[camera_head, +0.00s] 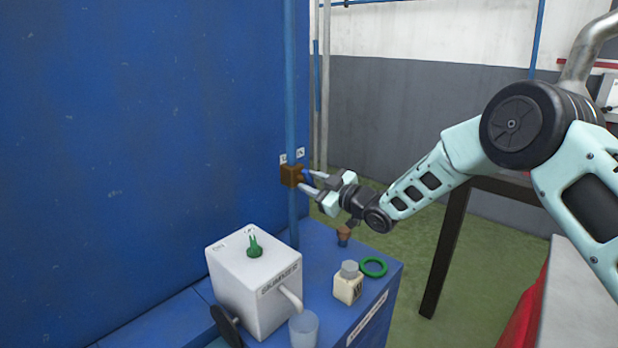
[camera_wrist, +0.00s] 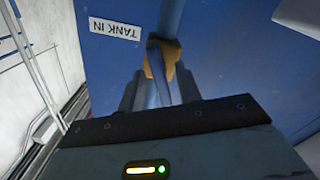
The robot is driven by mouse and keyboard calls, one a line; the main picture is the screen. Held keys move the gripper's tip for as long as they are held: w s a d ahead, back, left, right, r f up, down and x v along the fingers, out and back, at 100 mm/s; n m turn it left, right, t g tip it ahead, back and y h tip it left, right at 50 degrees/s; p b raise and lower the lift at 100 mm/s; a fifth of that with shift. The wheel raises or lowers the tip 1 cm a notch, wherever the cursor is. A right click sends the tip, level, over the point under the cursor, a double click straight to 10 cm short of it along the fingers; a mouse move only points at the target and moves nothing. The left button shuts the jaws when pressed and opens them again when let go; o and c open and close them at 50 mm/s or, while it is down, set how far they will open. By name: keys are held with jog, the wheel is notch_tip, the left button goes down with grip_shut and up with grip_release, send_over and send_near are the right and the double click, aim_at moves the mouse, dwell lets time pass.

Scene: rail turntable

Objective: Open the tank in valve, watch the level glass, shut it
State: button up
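The tank in valve is a brown block (camera_head: 291,176) on a vertical blue pipe against the blue wall, with a blue lever handle (camera_head: 307,176). In the wrist view the brown valve body (camera_wrist: 161,62) sits beyond my fingers, beside an upside-down "TANK IN" label (camera_wrist: 115,28). My gripper (camera_head: 306,180) is at the valve, its fingers apart on either side of the handle. In the wrist view the handle (camera_wrist: 157,75) runs between the fingers; I cannot tell whether they touch it. I cannot make out a level glass.
Below on a blue bench (camera_head: 330,258) stand a white box (camera_head: 245,285) with a green top piece and a spout, a clear cup (camera_head: 304,330), a small bottle (camera_head: 348,284), a green ring (camera_head: 374,267) and a small brown-topped item (camera_head: 344,236). A dark table leg (camera_head: 445,250) stands right.

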jog(key=shift+w+a, duration=0.4)
jog(key=shift+a, duration=0.2)
grip_shut()
jog(key=shift+f+m+b, duration=0.2)
jog(key=shift+m+b, duration=0.3)
jog(key=shift+b, duration=0.05)
jog(key=shift+m+b, duration=0.5)
jog(key=shift+m, duration=0.1)
jog(key=m+b, duration=0.1)
jog(key=m, duration=0.2)
jog(key=shift+r, duration=0.15)
grip_release()
